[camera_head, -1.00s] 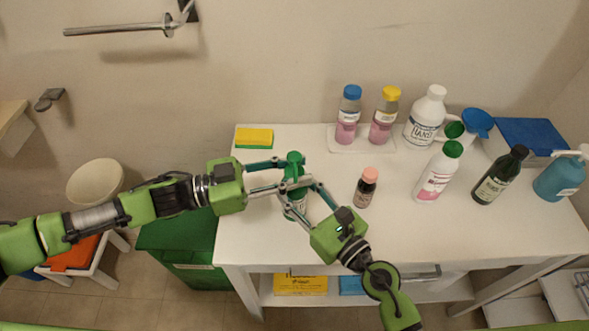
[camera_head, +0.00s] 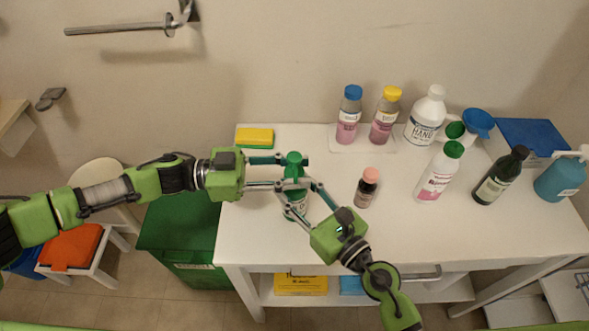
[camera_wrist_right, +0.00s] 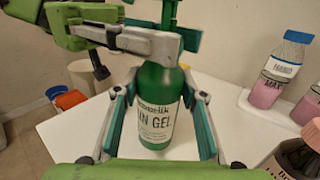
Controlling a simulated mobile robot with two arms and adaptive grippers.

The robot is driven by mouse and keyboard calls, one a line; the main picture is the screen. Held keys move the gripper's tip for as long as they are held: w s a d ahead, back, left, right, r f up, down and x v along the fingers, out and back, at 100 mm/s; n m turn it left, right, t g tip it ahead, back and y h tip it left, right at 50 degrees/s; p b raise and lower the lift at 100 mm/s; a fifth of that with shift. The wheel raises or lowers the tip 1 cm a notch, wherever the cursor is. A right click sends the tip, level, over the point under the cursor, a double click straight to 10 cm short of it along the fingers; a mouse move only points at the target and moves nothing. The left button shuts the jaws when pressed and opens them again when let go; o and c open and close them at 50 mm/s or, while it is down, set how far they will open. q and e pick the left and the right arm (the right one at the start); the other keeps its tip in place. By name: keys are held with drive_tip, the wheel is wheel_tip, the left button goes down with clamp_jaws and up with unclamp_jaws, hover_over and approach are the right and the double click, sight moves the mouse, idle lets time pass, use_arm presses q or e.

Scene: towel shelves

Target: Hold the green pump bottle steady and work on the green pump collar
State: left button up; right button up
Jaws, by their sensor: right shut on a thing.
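The green pump bottle (camera_head: 297,207) stands upright near the left front of the white table, and its white label faces the right wrist camera (camera_wrist_right: 157,122). My right gripper (camera_head: 301,203) is shut on the bottle body, with a finger on each side of it in the right wrist view (camera_wrist_right: 158,118). The green pump collar (camera_head: 293,172) is at the bottle's top, under the pump head, and partly hidden by a finger. My left gripper (camera_head: 283,173) reaches in from the left at collar height. Its fingers are apart, one behind and one in front of the collar.
A small brown bottle with a pink cap (camera_head: 367,188) stands to the right. A yellow-green sponge (camera_head: 254,138) lies behind. Several other bottles stand at the back and right. A green bin (camera_head: 180,235) is left of the table (camera_head: 400,225). The table's middle front is clear.

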use_arm(q)
drive_tip(key=shift+o, duration=1.2)
drive_tip(key=shift+a, duration=0.15)
drive_tip(key=a, duration=1.1)
drive_tip(key=shift+s+a, duration=0.25)
drive_tip(key=shift+a, duration=0.1)
use_arm(e)
drive_tip(key=o, duration=1.4)
drive_tip(key=shift+o, duration=0.2)
drive_tip(key=shift+d, duration=0.1)
